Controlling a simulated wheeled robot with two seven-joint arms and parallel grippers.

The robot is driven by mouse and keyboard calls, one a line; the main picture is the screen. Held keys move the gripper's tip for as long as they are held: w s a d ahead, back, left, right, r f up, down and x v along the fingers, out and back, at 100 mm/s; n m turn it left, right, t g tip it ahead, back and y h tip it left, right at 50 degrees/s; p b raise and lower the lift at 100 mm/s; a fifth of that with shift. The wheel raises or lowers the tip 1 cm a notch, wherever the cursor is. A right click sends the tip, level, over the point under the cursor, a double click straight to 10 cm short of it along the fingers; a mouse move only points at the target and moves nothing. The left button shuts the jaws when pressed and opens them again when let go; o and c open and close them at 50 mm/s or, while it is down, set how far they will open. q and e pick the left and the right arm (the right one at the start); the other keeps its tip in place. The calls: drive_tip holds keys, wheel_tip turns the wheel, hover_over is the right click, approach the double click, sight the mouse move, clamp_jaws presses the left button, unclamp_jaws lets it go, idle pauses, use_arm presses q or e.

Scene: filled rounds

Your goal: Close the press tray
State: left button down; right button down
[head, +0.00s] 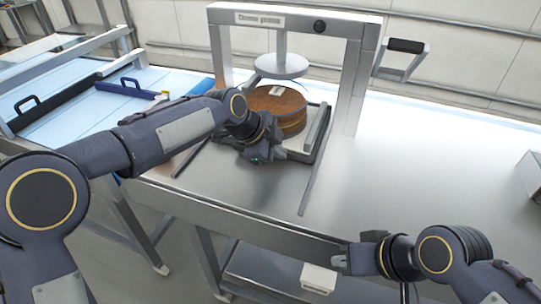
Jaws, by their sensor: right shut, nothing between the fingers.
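The press (364,62) is a grey metal frame on the steel table, with a round plate (281,66) hanging from its top bar. The press tray (300,153) sits low at the frame, with its right side and part of its front visible. A brown layered round (290,108) with a small pale label lies on it, forward of and below the plate. My right gripper (346,259) is shut and empty by the table's front edge.
Thin rails (314,172) run forward from the press on the table top. A lever handle (405,47) sticks out at the press's right. Blue-handled tools (125,88) lie on the left table.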

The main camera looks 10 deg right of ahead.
sight(289, 139)
use_arm(q)
drive_tip(key=w, duration=0.1)
drive_tip(key=w+d+p, duration=0.2)
drive_tip(key=shift+w+d+r, duration=0.15)
drive_tip(key=shift+w+d, duration=0.1)
drive_tip(key=shift+w, duration=0.15)
drive_tip(key=shift+w+d+p, duration=0.35)
drive_tip(key=shift+w+p, duration=0.15)
drive_tip(key=shift+w, duration=0.1)
